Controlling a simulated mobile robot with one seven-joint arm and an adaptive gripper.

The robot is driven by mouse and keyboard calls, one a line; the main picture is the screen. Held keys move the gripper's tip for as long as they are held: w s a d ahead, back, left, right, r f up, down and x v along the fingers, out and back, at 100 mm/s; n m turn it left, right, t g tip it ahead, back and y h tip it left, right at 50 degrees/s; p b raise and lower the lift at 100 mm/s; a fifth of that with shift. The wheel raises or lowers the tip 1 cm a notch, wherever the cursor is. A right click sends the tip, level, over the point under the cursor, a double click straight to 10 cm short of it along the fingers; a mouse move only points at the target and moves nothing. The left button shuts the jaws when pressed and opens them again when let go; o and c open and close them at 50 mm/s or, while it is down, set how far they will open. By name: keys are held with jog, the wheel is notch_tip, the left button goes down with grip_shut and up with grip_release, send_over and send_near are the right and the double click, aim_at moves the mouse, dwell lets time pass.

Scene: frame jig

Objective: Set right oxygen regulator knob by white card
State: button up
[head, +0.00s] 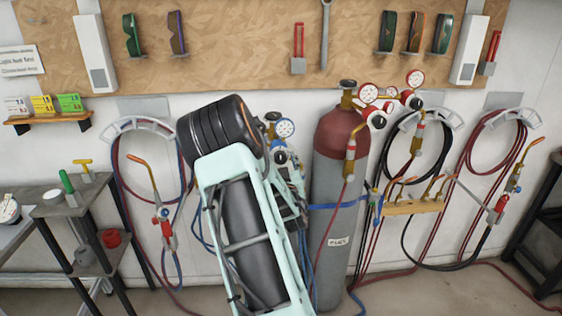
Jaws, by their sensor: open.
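The oxygen regulator shows only in part behind my arm. One blue-rimmed white gauge (285,128) sits beside a brass valve (272,117). A second dial (280,157) is just below. The regulator knob and most of the oxygen cylinder are hidden, so I cannot tell the knob's setting. My gripper (293,205) is open, partly hidden behind my pale green arm link, close below the gauges. I cannot tell whether it touches anything.
The red-topped fuel cylinder (338,205), with red gauges (368,93), stands right of my gripper, strapped in blue. Hoses hang on wall hooks both sides. A bench (95,192) stands left.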

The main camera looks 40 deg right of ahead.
jog(key=c, duration=1.1)
jog(key=shift+c, duration=0.2)
jog(key=shift+b, duration=0.35)
jog(key=m+b, duration=0.1)
jog(key=b, duration=0.2)
jog(key=shift+f+m, duration=0.2)
jog(key=shift+m, duration=0.2)
jog(key=m+b, duration=0.2)
jog(key=b, duration=0.2)
jog(key=shift+f, duration=0.1)
jog(key=m+b, duration=0.6)
jog(key=b, duration=0.3)
jog(key=shift+m, duration=0.4)
jog(key=m+b, duration=0.6)
jog(key=shift+a+r, duration=0.1)
jog(key=shift+r, duration=0.1)
jog(key=m+b, duration=0.1)
jog(key=m, duration=0.1)
jog(key=m+b, duration=0.1)
jog(key=m, duration=0.1)
jog(key=m+b, duration=0.1)
jog(key=m, duration=0.1)
jog(key=shift+r+m, duration=0.25)
jog(key=shift+m, duration=0.05)
jog(key=shift+b, duration=0.3)
